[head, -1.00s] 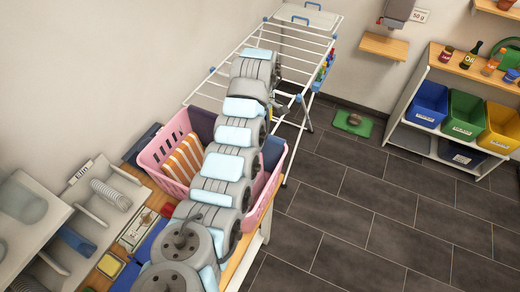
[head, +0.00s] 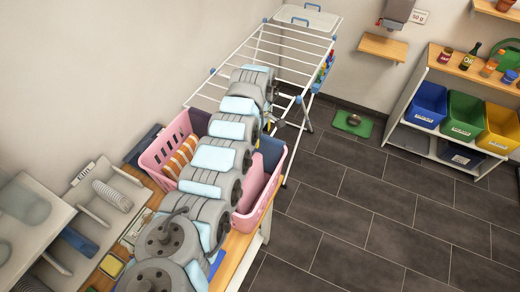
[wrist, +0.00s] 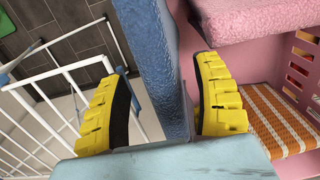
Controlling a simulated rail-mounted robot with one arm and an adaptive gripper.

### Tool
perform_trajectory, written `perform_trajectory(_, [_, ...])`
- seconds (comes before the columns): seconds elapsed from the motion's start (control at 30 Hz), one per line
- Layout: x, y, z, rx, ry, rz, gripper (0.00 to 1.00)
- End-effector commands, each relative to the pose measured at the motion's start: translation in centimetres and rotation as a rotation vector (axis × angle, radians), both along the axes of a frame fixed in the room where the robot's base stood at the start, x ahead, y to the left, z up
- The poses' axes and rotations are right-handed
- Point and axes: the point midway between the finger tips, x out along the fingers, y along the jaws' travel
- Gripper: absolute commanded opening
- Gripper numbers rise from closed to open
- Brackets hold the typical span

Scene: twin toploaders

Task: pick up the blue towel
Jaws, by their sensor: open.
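The blue towel (wrist: 163,75) shows in the wrist view as a fuzzy upright slab between my two yellow fingers. My gripper (wrist: 163,68) is open, with one finger on each side of it; gaps show beside the towel, and I cannot tell whether either finger touches it. In the head view a blue patch, likely this towel (head: 271,152), shows at the right side of the pink basket (head: 155,155).
An orange striped towel (wrist: 283,115) and a pink towel (wrist: 250,18) lie right of my gripper. A white drying rack (head: 285,50) stands behind the basket. Shelves with coloured bins (head: 428,105) stand at the right.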

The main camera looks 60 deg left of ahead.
Motion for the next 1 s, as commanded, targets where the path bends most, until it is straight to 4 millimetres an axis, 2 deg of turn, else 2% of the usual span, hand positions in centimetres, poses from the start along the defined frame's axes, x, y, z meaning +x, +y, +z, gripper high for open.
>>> perform_trajectory(0.23, [-0.01, 0.03, -0.04, 0.001, -0.001, 0.000, 0.66])
perform_trajectory(0.47, [-0.02, 0.02, -0.04, 0.001, -0.001, 0.000, 0.00])
perform_trajectory(1.0, [-0.02, 0.02, 0.01, 0.000, 0.000, 0.000, 0.00])
